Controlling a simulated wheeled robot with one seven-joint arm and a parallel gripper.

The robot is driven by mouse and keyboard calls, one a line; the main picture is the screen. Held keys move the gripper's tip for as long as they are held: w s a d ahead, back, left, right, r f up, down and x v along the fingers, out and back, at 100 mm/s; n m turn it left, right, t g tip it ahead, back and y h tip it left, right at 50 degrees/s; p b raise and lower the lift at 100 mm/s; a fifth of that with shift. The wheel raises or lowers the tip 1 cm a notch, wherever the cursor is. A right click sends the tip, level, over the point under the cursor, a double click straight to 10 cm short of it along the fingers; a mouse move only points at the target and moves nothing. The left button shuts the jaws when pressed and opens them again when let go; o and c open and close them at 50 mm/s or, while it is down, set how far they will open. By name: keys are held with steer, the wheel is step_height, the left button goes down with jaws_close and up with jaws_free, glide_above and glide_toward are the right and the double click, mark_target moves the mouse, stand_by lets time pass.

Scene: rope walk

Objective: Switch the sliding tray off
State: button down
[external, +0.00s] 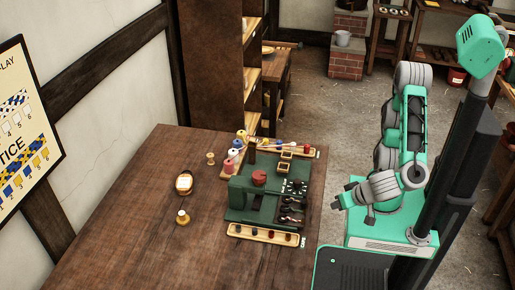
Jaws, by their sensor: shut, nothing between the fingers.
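A dark green machine (240,206) stands on the wooden table with a round red piece (259,177) on top. Small dark controls and pieces (292,203) line its right side, too small to tell apart. I cannot tell which part is the sliding tray or how its switch stands. My gripper (341,204) is shut and empty, just right of the table's edge. It is apart from the machine and touches nothing that I can see.
A wooden strip with several round pieces (263,234) lies along the machine's near side. Colored thread spools (231,160) stand behind it. A brass-colored bell-like piece (183,217) and an oval orange-and-white item (184,184) stand left. The table's near left (135,245) is clear.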

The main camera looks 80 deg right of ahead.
steer(key=m, duration=0.5)
steer(key=d+m, duration=0.1)
steer(key=m, duration=0.1)
steer(key=shift+s+r+m, duration=0.15)
steer(key=shift+m, duration=0.25)
steer(key=x, duration=0.3)
steer(key=w+x, duration=0.1)
steer(key=x, duration=0.3)
steer(key=w+r+x, duration=0.1)
steer(key=x, duration=0.3)
steer(key=shift+w+d, duration=0.1)
steer(key=shift+d, duration=0.1)
steer(key=shift+w, duration=0.55)
steer(key=shift+w+f, duration=0.1)
